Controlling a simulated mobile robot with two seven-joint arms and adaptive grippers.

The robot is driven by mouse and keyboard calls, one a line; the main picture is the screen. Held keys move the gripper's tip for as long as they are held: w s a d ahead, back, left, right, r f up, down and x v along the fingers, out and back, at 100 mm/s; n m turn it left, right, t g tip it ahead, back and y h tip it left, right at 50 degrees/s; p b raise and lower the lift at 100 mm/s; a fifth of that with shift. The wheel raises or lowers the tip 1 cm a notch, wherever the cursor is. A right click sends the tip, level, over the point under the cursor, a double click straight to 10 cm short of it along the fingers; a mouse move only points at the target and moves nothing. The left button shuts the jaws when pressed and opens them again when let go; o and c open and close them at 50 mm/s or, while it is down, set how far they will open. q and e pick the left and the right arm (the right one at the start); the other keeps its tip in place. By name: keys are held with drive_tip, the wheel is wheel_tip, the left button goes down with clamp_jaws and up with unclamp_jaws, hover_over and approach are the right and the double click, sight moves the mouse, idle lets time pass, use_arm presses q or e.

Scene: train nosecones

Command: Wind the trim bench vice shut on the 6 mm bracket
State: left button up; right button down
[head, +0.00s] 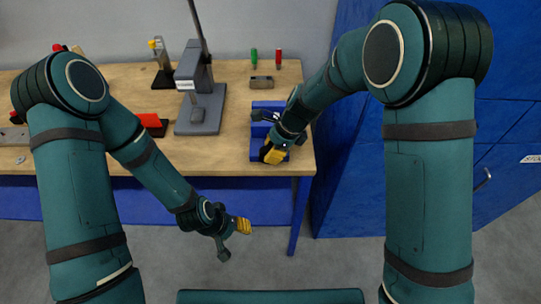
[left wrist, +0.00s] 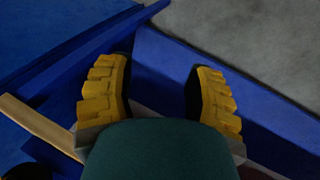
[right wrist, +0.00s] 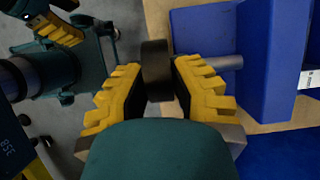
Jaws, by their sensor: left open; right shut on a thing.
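The blue bench vice (head: 256,151) stands at the right front of the wooden bench. In the right wrist view its blue body (right wrist: 265,60) is at the right, with a grey screw rod (right wrist: 225,62) coming out towards a black round handle (right wrist: 157,68). My right gripper (head: 273,155) is at the front of the vice, with its yellow fingers (right wrist: 157,90) shut on that handle. I cannot make out the 6 mm bracket; the arm covers part of the vice. My left gripper (head: 243,225) is open and empty, in front of the bench edge; its fingers (left wrist: 160,95) are spread in the left wrist view.
A grey stand machine (head: 197,115) is left of the vice, with a red box (head: 152,121) beside it. A green tool (head: 254,55), a red tool (head: 278,57) and a small block (head: 262,82) are behind the vice. Blue cabinets (head: 345,190) stand at the right.

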use_arm(q)
drive_tip(key=shift+s+d+f+b, duration=0.1)
drive_tip(key=shift+s+f+b, duration=0.2)
drive_tip(key=shift+f+b, duration=0.45)
drive_tip(key=shift+s+f+b, duration=0.25)
drive_tip(key=shift+f+b, duration=0.3)
drive_tip(key=shift+f, duration=0.3)
use_arm(e)
drive_tip(key=shift+d+f+y, duration=0.15)
drive_tip(key=shift+f+y, duration=0.1)
drive_tip(key=shift+y, duration=0.85)
drive_tip(key=shift+s, duration=0.1)
drive_tip(key=c, duration=0.8)
unclamp_jaws()
drive_tip(key=shift+r, duration=0.15)
drive_tip(key=v, duration=1.2)
